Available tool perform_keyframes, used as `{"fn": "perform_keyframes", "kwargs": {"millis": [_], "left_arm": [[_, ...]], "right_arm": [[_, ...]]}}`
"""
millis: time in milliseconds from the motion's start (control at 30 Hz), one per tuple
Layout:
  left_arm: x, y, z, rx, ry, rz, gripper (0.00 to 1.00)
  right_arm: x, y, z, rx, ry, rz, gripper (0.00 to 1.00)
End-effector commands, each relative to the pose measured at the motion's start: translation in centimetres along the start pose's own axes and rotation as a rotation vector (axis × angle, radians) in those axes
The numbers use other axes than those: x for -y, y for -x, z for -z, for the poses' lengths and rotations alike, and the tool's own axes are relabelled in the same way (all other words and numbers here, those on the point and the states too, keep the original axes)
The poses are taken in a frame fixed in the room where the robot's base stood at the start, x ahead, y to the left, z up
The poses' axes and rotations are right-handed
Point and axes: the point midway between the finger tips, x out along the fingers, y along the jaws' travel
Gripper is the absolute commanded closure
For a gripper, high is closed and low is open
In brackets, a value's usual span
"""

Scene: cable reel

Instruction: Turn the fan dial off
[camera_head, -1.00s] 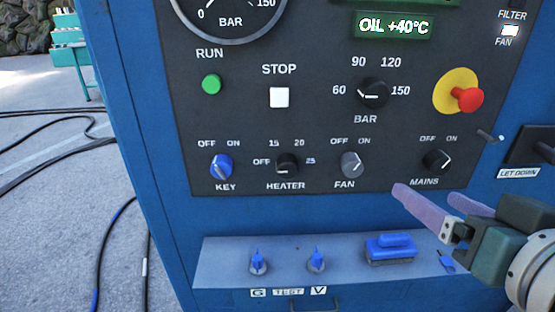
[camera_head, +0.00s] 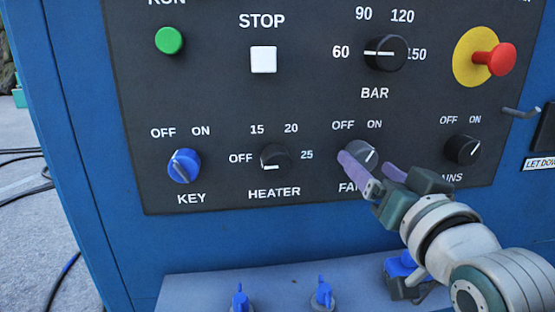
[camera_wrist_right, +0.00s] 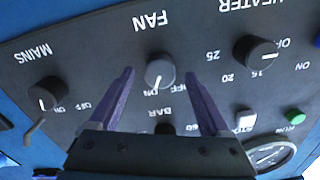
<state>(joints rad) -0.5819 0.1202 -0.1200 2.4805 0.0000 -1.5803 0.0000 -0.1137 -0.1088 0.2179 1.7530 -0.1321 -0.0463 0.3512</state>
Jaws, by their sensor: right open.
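The fan dial (camera_head: 367,151) is a grey round knob on the dark panel, under the OFF and ON marks and above the partly hidden FAN label. Its white line points up and right, toward ON. It also shows in the right wrist view (camera_wrist_right: 159,72), upside down, with its line toward ON. My right gripper (camera_head: 367,164) is open in front of the dial, its purple fingers to either side. In the right wrist view the fingers (camera_wrist_right: 159,76) flank the dial with clear gaps on both sides, and contact does not show. My left gripper is not in view.
The black heater dial (camera_head: 274,157) is left of the fan dial and the mains dial (camera_head: 462,150) is right. The bar dial (camera_head: 386,53) and red emergency button (camera_head: 495,59) are above. A blue-grey shelf with blue switches (camera_head: 240,298) juts out below.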

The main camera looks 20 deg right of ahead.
Motion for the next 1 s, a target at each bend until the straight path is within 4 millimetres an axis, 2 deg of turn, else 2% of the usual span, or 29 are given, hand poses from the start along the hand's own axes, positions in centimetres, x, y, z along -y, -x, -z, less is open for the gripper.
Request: {"fn": "perform_keyframes", "kwargs": {"millis": [100, 200, 533, 1000], "left_arm": [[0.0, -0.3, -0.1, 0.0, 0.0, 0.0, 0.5], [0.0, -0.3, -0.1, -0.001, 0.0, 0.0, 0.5], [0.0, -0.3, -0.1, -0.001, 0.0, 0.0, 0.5], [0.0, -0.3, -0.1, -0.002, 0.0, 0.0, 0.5]], "right_arm": [[0.0, -1.6, 0.0, -0.002, 0.001, 0.001, 0.19], [0.0, -2.3, 0.0, 0.0, 0.001, 0.001, 0.19], [0.0, -2.6, 0.0, 0.001, 0.001, 0.0, 0.2], [0.0, -2.5, 0.0, 0.001, 0.001, 0.0, 0.73]]}}
